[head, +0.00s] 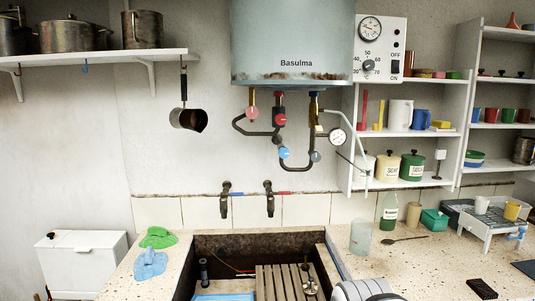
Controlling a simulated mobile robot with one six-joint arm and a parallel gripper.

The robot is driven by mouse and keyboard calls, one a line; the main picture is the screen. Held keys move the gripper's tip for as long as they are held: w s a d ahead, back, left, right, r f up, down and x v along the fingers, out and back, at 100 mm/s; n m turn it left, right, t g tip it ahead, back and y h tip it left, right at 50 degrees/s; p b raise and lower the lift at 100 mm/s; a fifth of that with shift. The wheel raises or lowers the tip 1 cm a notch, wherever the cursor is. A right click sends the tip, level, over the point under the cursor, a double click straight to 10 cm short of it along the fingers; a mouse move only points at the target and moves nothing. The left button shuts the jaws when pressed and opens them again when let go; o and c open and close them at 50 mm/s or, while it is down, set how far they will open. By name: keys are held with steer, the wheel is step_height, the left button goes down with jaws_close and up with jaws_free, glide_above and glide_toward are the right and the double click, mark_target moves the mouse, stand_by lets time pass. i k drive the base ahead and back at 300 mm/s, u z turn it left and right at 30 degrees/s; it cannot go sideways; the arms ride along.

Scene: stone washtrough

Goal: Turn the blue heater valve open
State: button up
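A light-blue heater tank (294,42) marked Basulma hangs on the wall in the head view, with rust along its lower edge. Dark pipes and valves hang below it. The blue valve knob (284,153) sits low in the middle of this pipework, below a red valve knob (280,120). I cannot tell from this view whether the blue valve is open or shut. A rounded grey-white part of my arm shows at the bottom edge, well below the valve. My gripper is not in view.
Two wall taps (269,200) are below, above the stone trough (213,241). A shelf unit (437,81) with jars is at right; a dark pan (187,119) hangs left. Air before the valve looks clear.

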mark_target(283, 152)
steer(key=u, duration=0.05)
steer(key=i, duration=0.95)
steer(key=z, duration=0.1)
